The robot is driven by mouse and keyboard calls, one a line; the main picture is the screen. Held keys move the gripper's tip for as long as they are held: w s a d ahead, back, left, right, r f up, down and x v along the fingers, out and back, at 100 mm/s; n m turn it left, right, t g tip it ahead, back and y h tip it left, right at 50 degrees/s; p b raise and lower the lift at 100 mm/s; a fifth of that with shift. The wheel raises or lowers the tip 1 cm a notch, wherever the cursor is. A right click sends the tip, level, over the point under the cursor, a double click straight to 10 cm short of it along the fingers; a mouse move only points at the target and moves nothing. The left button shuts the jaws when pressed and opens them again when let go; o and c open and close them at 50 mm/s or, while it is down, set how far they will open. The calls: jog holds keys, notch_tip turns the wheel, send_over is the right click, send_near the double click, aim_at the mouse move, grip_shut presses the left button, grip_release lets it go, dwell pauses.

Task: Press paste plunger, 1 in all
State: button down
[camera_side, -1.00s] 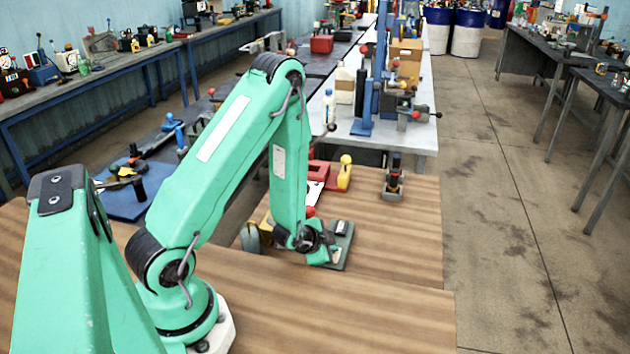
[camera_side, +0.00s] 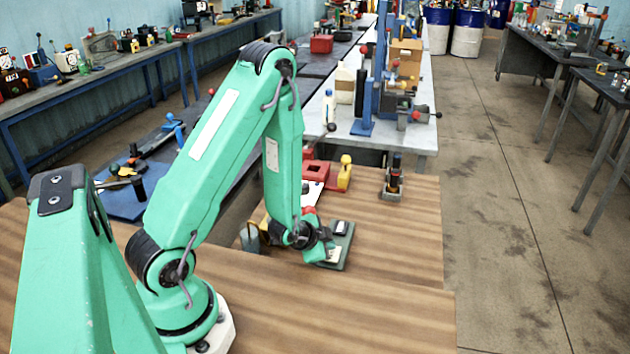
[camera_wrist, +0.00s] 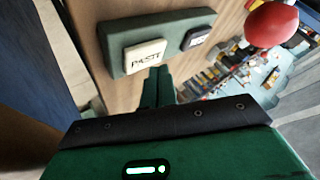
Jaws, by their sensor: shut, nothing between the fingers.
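A dark green base plate (camera_side: 349,247) lies on the wooden table. It carries a pale plunger block (camera_side: 333,256), which shows in the wrist view (camera_wrist: 145,57) with black lettering that reads like "PAST". A dark block (camera_side: 341,228) sits at the plate's far end, also in the wrist view (camera_wrist: 196,38). My gripper (camera_side: 322,254) is low beside the pale block in the side view. In the wrist view its shut, empty fingers (camera_wrist: 157,78) point at that block's near edge. I cannot tell whether they touch it.
A red ball (camera_wrist: 272,24) shows close to the wrist camera. Red blocks (camera_side: 318,170), a yellow piece (camera_side: 344,175) and a grey holder with a dark upright piece (camera_side: 393,183) stand farther back on the table. The table's right part is clear.

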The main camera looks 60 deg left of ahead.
jog(key=shift+s+r, duration=0.1)
jog(key=shift+r, duration=2.1)
jog(key=shift+r, duration=0.1)
jog(key=s+d+r+n+g+h, duration=0.1)
jog(key=d+r, duration=0.2)
jog(key=r, duration=0.4)
jog(key=s+d+r+n+h, duration=0.1)
jog(key=d+r+n, duration=0.15)
jog(key=r, duration=0.55)
jog(key=s+d+r+n+g, duration=0.1)
jog(key=s+d+r, duration=0.2)
jog(key=s+r, duration=0.2)
jog(key=s+d+r+g, duration=0.1)
jog(key=s+d+r, duration=0.2)
jog(key=s+r, duration=0.2)
jog(key=s, duration=0.3)
jog(key=shift+s+r+n+h, duration=0.15)
jog(key=shift+s+n+h, duration=0.1)
jog(key=shift+n+h, duration=0.1)
